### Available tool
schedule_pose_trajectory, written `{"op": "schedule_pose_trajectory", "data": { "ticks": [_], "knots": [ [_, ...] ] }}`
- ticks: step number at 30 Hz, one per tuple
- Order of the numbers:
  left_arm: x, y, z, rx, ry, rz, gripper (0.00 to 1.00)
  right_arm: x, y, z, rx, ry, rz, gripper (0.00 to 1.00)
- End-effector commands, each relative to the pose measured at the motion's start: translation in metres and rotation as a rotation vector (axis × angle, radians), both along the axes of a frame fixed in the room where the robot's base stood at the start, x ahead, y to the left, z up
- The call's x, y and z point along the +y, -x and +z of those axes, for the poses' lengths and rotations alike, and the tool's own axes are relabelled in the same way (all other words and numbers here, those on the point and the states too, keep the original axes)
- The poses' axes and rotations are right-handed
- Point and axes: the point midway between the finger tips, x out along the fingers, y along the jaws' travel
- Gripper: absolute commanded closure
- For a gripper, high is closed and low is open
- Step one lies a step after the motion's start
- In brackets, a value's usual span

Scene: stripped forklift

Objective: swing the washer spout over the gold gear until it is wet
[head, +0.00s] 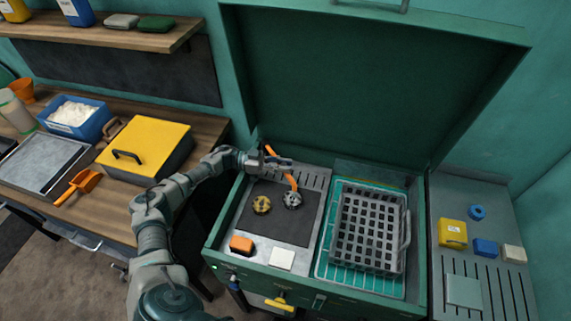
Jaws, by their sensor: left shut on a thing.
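The washer spout (292,181) is an orange curved tube at the back left of the green parts washer. Its tip hangs over or close by a silver gear (293,200). The gold gear (262,204) lies just left of the silver one on the dark mat (283,224). My left gripper (280,163) is shut on the orange spout near its upper part, behind the gears. Its fingers partly cover the spout. I cannot tell from this view whether either gear is wet. My right gripper is not in view.
The washer's lid (350,90) stands open behind. A grey basket (370,232) sits in the right basin. An orange block (241,244) and a white block (282,258) lie at the front left. A yellow-lidded box (150,145) stands on the wooden bench at left.

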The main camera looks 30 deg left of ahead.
Motion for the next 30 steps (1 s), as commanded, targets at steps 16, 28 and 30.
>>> {"op": "schedule_pose_trajectory", "data": {
  "ticks": [16, 28, 30],
  "knots": [
    [0.001, -0.001, 0.002, -0.003, 0.002, 0.005, 0.54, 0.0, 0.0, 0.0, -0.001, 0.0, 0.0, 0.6],
    [0.001, -0.001, 0.033, -0.005, -0.001, 0.003, 0.54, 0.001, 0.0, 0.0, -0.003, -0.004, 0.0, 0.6],
    [0.001, -0.001, 0.048, -0.006, -0.001, 0.003, 0.54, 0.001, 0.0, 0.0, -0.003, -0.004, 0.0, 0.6]
  ]
}}
